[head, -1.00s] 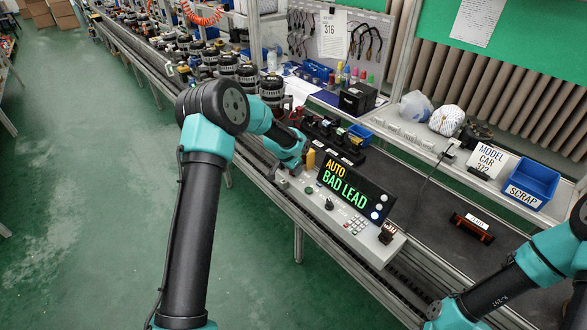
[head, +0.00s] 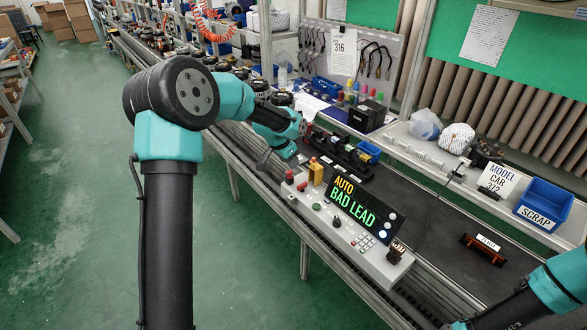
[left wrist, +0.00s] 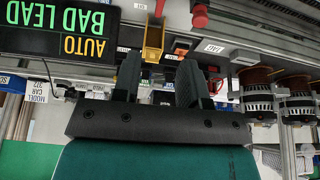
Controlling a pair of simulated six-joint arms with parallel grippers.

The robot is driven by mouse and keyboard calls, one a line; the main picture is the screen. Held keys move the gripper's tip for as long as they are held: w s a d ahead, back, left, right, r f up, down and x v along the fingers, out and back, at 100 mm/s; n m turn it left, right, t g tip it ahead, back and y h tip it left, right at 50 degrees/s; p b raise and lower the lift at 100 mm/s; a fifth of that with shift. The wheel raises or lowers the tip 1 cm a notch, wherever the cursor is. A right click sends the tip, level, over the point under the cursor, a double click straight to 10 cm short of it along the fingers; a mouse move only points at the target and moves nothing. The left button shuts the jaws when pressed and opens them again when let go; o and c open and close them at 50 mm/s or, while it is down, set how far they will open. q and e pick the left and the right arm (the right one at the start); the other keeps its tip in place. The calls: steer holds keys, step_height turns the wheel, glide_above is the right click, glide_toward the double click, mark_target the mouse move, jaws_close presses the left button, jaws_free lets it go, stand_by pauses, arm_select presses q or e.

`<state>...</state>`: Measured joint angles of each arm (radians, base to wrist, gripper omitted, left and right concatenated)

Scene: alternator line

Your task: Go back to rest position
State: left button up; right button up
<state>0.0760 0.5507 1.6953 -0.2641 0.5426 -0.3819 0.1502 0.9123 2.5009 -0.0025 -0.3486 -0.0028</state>
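My left gripper (head: 277,161) hangs at the far-left end of the control panel (head: 346,238), over the line's near edge. In the left wrist view its two fingers (left wrist: 160,82) stand apart with nothing between them, so it is open and empty. The panel's display (head: 352,204) reads "AUTO BAD LEAD"; it also shows upside down in the left wrist view (left wrist: 85,30).
A blue SCRAP bin (head: 545,202) and a MODEL CAR sign (head: 496,180) stand on the right shelf. A small labelled dark-and-orange piece (head: 484,248) lies on the belt. Alternators (head: 281,98) line the far conveyor. Green floor at left is open.

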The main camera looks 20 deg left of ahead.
arm_select(q)
steer(key=shift+v, duration=0.9)
steer(key=s+d+f+n, duration=0.1)
steer(key=s+d+f, duration=0.2)
steer(key=f, duration=0.3)
steer(key=s+d+f+n+g+h, duration=0.1)
steer(key=s+d+f, duration=0.1)
steer(key=s+f, duration=0.35)
steer(key=s+d+f+n, duration=0.1)
steer(key=s+d+f, duration=0.15)
steer(key=f, duration=0.45)
steer(key=s+d+f+n+g, duration=0.1)
steer(key=s+d+f+n, duration=0.1)
steer(key=s+f, duration=0.4)
steer(key=s+d+f+n+g, duration=0.1)
steer(key=s+f, duration=0.5)
steer(key=s, duration=0.9)
steer(key=d+n, duration=0.1)
steer(key=d, duration=0.1)
steer(key=shift+d+f+h, duration=0.2)
steer(key=shift+d+h, duration=0.15)
steer(key=shift+h, duration=0.05)
